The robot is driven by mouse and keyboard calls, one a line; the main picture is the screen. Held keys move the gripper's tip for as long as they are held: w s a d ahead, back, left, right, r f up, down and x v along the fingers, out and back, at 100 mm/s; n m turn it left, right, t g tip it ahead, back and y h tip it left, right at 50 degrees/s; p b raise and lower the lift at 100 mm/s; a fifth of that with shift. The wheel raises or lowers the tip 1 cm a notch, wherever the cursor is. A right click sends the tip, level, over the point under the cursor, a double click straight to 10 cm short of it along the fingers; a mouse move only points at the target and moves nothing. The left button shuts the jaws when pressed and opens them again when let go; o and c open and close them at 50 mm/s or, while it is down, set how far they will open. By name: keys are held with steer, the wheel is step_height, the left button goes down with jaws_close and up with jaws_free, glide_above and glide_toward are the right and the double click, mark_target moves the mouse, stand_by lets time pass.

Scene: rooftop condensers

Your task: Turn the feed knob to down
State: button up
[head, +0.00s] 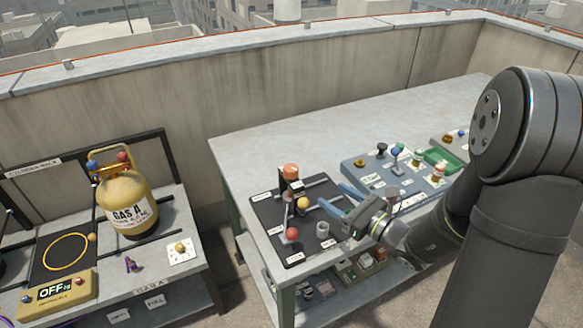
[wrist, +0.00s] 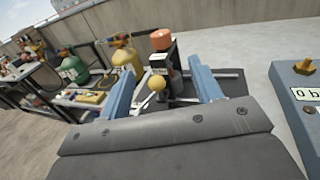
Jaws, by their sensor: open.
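A black board (head: 262,208) with small white labels, too small to read, lies on the grey bench. It carries an upright unit with an orange cap (head: 291,170), a yellow ball knob (head: 303,203), a red ball knob (head: 292,233) and a grey cylinder (head: 322,229). I cannot tell from the labels which is the feed knob. My gripper (head: 331,193) is open, its blue fingers over the right part of the board. In the wrist view the yellow ball knob (wrist: 157,83) appears between the open fingers (wrist: 160,72), beyond them and apparently untouched.
A blue-grey panel (head: 375,180) with several knobs and a green tray (head: 440,160) stand right of the board. A yellow gas cylinder (head: 127,205) and a scale reading OFF (head: 57,293) are on the left rack. The bench's back left is clear.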

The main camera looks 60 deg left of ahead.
mark_target(296, 171)
steer(key=x, duration=1.6)
steer(key=shift+a, duration=0.15)
steer(key=shift+s, duration=0.1)
steer(key=c, duration=1)
